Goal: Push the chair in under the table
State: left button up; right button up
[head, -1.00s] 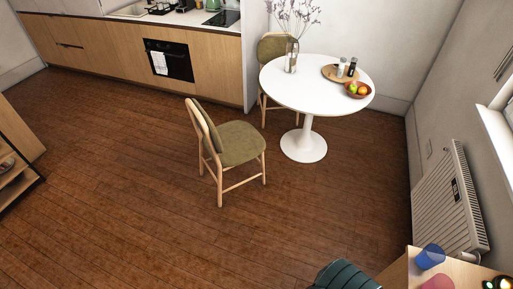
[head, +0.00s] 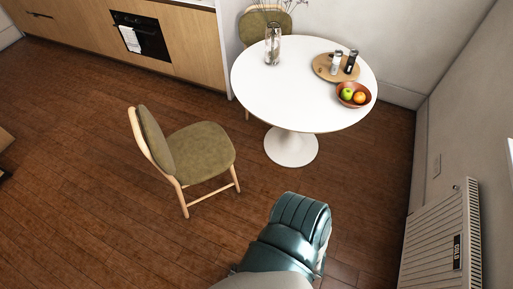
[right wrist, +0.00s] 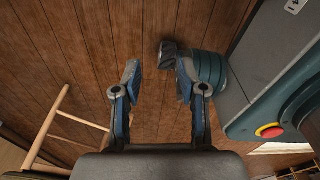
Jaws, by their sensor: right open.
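The chair (head: 200,152) has a green padded seat and back and a light wood frame. In the head view it stands upright on the floor, left of the round white table (head: 300,100), with a gap of bare floor between its seat and the table's pedestal. Part of its wooden frame (right wrist: 48,125) seems to show at the left of the right wrist view. My right gripper (right wrist: 158,72) is open and empty, with floor boards seen between its fingers. A teal part of my body shows at the bottom of the head view. My left gripper is not in view.
A second green chair (head: 262,20) stands behind the table. A glass vase (head: 273,45), a wooden tray (head: 322,68) with shakers and a fruit bowl (head: 354,95) are on the tabletop. A radiator (head: 440,245) is on the right wall.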

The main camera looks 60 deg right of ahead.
aim_at(197, 153)
jog(key=l, duration=1.9)
